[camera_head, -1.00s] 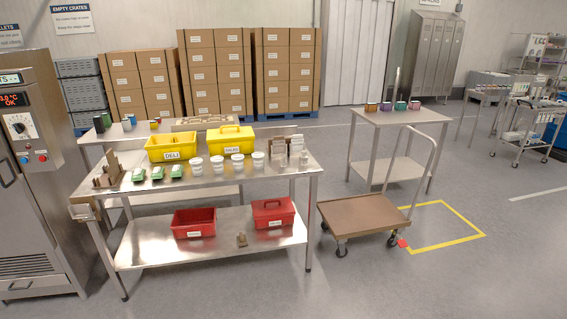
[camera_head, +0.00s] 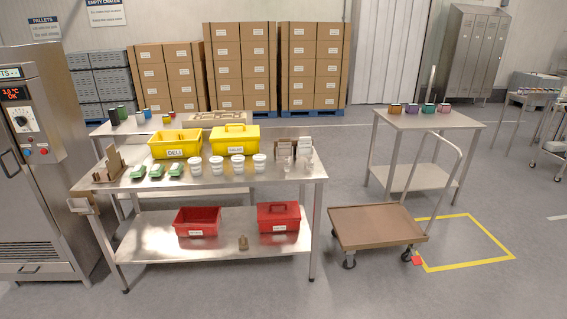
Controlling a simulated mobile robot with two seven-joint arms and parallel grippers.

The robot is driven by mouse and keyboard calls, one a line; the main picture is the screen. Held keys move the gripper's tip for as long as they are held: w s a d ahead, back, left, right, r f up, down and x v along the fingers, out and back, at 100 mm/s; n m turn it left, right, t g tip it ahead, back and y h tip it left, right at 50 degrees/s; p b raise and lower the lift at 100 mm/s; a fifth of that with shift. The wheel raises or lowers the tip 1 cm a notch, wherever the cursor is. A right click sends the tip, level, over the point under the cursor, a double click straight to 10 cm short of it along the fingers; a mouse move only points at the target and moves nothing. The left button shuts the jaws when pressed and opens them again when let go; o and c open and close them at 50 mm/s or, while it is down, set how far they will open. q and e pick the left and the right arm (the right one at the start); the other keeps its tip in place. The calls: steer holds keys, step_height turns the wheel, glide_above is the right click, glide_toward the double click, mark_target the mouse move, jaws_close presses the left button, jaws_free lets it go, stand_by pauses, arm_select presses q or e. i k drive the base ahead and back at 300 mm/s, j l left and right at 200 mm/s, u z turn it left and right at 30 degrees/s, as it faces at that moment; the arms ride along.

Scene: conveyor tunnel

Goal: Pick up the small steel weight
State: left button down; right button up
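A steel table (camera_head: 258,190) stands ahead. Neither of my grippers is in view.
Yellow boxes (camera_head: 235,139), white tubs (camera_head: 238,163) and green packs (camera_head: 156,171) occupy the tabletop. A brown platform trolley (camera_head: 376,225) stands right of the table, before another steel table (camera_head: 428,119). A steel cabinet (camera_head: 30,180) is at left. The foreground floor (camera_head: 220,292) is clear.

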mark_target(286, 165)
steer(key=i+l+u, duration=0.35)
steer(key=i, duration=0.2)
steer(key=i+l+u, duration=0.35)
steer(key=i+l, duration=0.05)
steer(key=i, duration=0.1)
